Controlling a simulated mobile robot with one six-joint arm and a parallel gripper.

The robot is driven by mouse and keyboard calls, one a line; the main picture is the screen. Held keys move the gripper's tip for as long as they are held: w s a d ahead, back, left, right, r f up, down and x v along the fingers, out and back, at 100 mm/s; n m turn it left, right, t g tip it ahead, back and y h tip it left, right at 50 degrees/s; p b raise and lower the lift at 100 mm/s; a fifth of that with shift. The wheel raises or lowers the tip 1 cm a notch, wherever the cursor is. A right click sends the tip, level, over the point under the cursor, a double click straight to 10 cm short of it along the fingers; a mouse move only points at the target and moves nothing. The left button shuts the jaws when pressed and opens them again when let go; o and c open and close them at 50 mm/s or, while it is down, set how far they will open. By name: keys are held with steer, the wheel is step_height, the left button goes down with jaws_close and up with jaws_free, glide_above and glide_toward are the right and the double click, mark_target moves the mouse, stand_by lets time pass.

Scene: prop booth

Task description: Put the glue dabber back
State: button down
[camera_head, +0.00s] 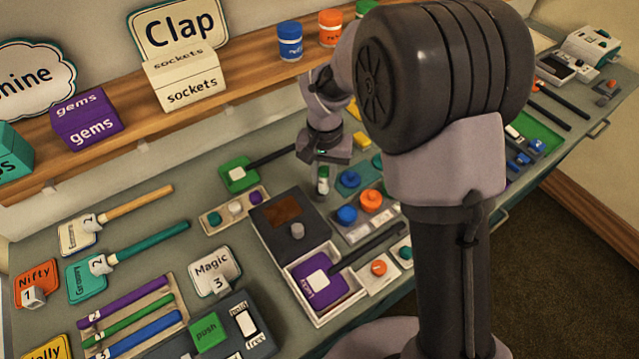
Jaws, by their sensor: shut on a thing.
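My gripper (323,167) points down over the middle of the bench, just right of a dark box with a brown patch. It is shut on a small upright thing, white with a green part, which I take to be the glue dabber (323,184). Its lower end is near the box's right edge; I cannot tell whether it touches anything. The dark box (270,232) has a brown patch and a round grey knob (297,230) on top. A pale rack (225,222) with green, white and purple knobs stands to the left.
A white-walled tray (318,318) with a purple card and a dark-handled paddle lies in front. Blue and orange round pieces (370,199) stand close right of my gripper. A green paddle (238,174) lies behind left. A wooden shelf (130,103) with labelled boxes runs along the back.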

mark_target(320, 183)
steer(key=shift+w+a, duration=0.35)
step_height(320, 183, down, 4)
steer(key=shift+w+a+r+b, duration=0.1)
steer(key=shift+b, duration=0.85)
steer(key=shift+r, duration=0.15)
steer(key=c, duration=1.2)
jaws_free()
steer(key=shift+c, duration=0.2)
